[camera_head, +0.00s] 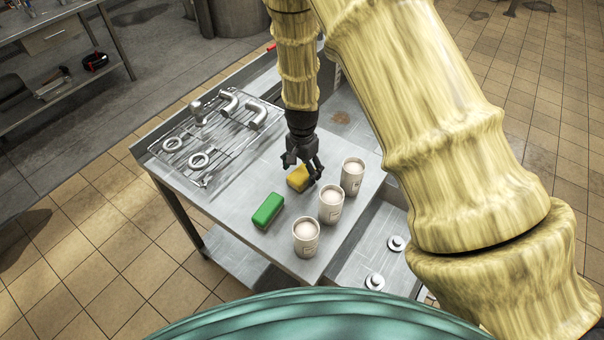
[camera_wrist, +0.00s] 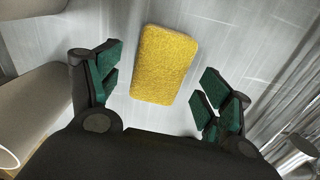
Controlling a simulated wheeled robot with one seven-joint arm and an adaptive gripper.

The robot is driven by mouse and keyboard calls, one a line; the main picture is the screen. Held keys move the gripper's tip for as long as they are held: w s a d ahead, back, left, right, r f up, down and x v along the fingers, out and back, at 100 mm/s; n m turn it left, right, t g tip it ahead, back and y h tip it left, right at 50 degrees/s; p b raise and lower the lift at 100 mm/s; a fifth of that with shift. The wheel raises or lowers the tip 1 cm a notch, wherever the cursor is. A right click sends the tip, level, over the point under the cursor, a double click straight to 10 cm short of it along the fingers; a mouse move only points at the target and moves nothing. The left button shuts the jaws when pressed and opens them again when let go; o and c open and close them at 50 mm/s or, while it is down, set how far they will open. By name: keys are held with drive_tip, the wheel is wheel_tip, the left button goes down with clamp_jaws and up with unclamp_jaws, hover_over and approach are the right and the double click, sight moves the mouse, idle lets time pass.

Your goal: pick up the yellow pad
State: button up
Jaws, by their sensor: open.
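The yellow pad (camera_head: 298,179) lies flat on the metal table, partly hidden behind my gripper in the head view. In the wrist view the yellow pad (camera_wrist: 163,64) lies whole and slightly tilted, between and beyond the fingertips. My gripper (camera_head: 308,168) points down above the pad. In the wrist view my gripper (camera_wrist: 158,88) is open, with its green-padded fingers wide apart on either side and nothing between them. The fingers look apart from the pad; the exact height above it is hard to tell.
A green pad (camera_head: 268,210) lies nearer on the table (camera_head: 222,196). Three beige cups, the far one (camera_head: 352,176), the middle one (camera_head: 331,204) and the near one (camera_head: 306,238), stand close on the right. A wire rack (camera_head: 222,140) with metal pipe fittings covers the far left.

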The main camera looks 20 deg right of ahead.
drive_tip(key=shift+f+p, duration=0.3)
drive_tip(key=shift+f, duration=0.9)
drive_tip(key=c, duration=1.1)
